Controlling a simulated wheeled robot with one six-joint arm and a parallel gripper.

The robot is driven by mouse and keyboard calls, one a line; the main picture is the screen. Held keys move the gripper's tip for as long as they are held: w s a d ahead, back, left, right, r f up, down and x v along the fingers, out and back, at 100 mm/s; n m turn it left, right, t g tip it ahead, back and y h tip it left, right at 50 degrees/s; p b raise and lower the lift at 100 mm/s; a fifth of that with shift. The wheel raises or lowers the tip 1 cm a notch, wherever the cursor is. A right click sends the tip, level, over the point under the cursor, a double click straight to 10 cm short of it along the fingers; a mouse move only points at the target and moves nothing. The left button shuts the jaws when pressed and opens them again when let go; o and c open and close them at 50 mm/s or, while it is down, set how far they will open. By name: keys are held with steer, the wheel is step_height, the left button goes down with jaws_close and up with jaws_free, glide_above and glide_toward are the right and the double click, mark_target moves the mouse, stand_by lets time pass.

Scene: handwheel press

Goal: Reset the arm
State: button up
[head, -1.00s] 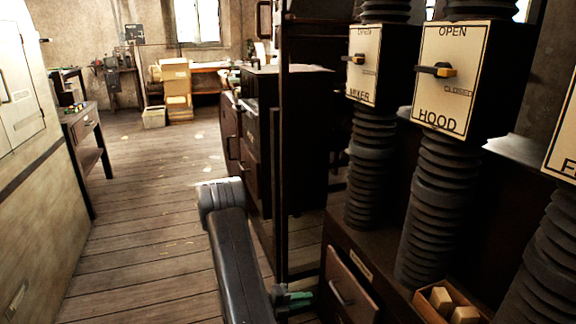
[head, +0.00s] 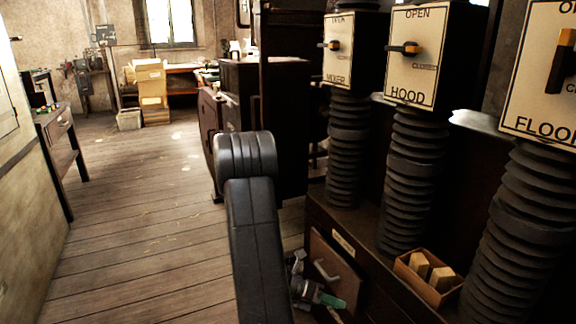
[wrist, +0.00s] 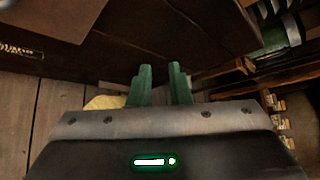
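My arm (head: 255,235) stretches up from the bottom middle of the head view, with its dark elbow raised over the plank floor. My gripper (head: 332,301) shows low in the head view, its green fingers beside the drawer front of a dark cabinet. In the wrist view my gripper (wrist: 160,70) has two green fingers standing apart with a narrow gap. Nothing is held between them.
Lever boxes marked MIXER (head: 350,52), HOOD (head: 416,58) and FLOOR (head: 545,80) stand on ribbed ducts at the right. A small box of wooden blocks (head: 428,278) sits on the cabinet (head: 390,285). The plank floor (head: 150,215) at left is clear.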

steer(key=shift+s+d+r+m+g+y, duration=0.2)
steer(key=shift+s+d+m, duration=0.1)
steer(key=shift+s+m, duration=0.25)
steer(key=shift+s+d+r+m+g+y, duration=0.1)
steer(key=shift+s+d+m+g+y, duration=0.2)
steer(key=shift+s, duration=0.45)
